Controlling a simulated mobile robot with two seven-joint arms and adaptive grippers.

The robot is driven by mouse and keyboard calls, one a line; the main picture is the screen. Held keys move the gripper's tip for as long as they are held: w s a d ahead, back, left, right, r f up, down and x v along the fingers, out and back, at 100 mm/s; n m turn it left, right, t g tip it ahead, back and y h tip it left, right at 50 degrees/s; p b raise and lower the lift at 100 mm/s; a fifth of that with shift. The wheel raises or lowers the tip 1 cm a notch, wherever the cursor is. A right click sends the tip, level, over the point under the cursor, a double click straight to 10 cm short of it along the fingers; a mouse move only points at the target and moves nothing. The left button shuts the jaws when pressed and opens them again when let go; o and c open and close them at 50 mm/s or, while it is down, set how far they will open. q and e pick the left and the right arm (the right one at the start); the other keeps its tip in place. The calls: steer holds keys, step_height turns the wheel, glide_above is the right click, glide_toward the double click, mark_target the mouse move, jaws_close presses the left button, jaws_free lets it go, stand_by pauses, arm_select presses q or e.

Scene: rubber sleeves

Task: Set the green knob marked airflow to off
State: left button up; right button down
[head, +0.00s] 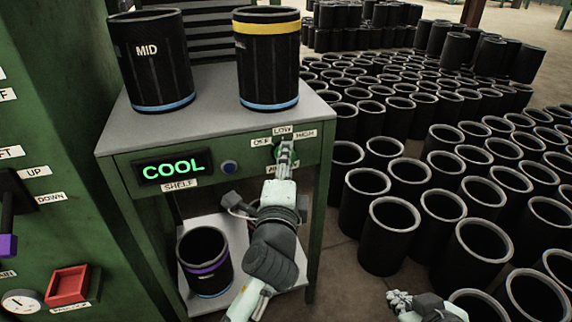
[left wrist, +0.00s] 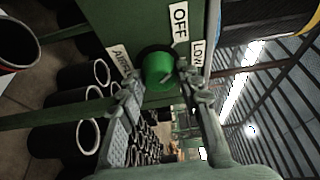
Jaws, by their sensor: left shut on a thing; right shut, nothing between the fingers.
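The green knob (left wrist: 157,70) sits on the front of the green cabinet, at its right end. In the left wrist view it shows between my left gripper's fingers (left wrist: 162,88). In the head view my left gripper (head: 284,150) is at the knob and mostly covers it. The OFF label (head: 262,141), LOW label (head: 282,130) and HIGH label (head: 305,134) surround it, with a partly covered airflow label below. I cannot tell which label the knob points to. My right gripper (head: 398,299) is shut and empty, low at the right.
The cabinet's display (head: 173,167) reads COOL, beside a blue button (head: 229,167). A black sleeve marked MID (head: 150,75) and a yellow-banded sleeve (head: 267,65) stand on top. A purple-banded sleeve (head: 204,266) stands on the lower shelf. Many black sleeves crowd the floor at right.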

stand_by(0.4)
arm_select(q)
steer(key=o, duration=1.2)
steer(key=shift+c, duration=0.2)
steer(key=s+a, duration=0.1)
steer(key=s, duration=1.1)
